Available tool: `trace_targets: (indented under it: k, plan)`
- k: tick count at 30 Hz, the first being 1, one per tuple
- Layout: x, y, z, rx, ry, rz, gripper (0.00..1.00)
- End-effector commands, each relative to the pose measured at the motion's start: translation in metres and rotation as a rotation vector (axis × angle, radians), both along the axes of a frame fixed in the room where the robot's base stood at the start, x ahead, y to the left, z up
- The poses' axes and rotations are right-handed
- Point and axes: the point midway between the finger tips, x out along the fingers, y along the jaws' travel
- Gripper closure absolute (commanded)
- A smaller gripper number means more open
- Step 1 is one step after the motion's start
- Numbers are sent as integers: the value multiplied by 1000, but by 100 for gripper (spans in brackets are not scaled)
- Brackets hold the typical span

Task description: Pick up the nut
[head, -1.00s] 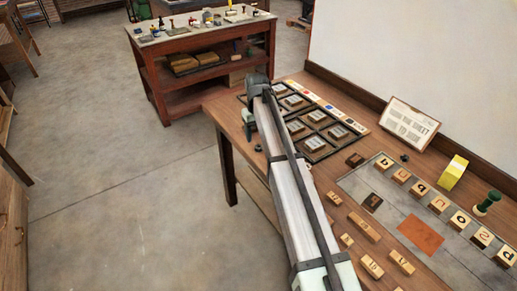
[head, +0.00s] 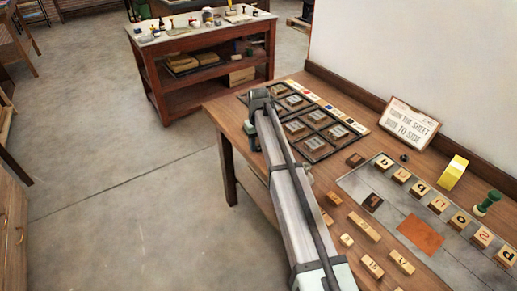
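A small dark round piece (head: 404,158), which looks like the nut, lies on the wooden table just in front of the propped card. It is too small to make out its shape well. My arm reaches from the bottom edge up to the left part of the table, and its far joint lies near the framed grid. I cannot make out the gripper's fingers; they seem hidden behind my arm. The small dark piece stands well to the right of my arm, with nothing touching it.
A grey sheet (head: 385,215) carries lettered blocks and an orange patch. A green-handled stamp (head: 488,202) stands at the right. A dark framed grid (head: 318,119) lies further back.

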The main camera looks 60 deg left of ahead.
Motion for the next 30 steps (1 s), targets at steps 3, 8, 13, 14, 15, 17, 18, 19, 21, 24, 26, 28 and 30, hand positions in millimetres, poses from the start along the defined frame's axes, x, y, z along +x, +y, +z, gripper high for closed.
trace_targets:
  k: [3, 8, 13, 14, 15, 17, 18, 19, 21, 24, 26, 28, 30]
  plan:
    - [0, 0, 0, 0, 0, 0, 71]
    - [0, 0, 0, 0, 0, 0, 86]
    - [0, 0, 0, 0, 0, 0, 100]
    - [0, 0, 0, 0, 0, 0, 100]
    - [0, 0, 0, 0, 0, 0, 100]
    - [0, 0, 0, 0, 0, 0, 100]
    - [0, 0, 0, 0, 0, 0, 100]
    - [0, 0, 0, 0, 0, 0, 100]
    - [0, 0, 2, 0, 0, 0, 100]
    - [0, 0, 10, 1, -1, 0, 100]
    - [0, 1, 18, 2, -1, 0, 100]
    - [0, 1, 30, 2, -1, 0, 100]
    - [0, 1, 43, 2, -1, 0, 100]
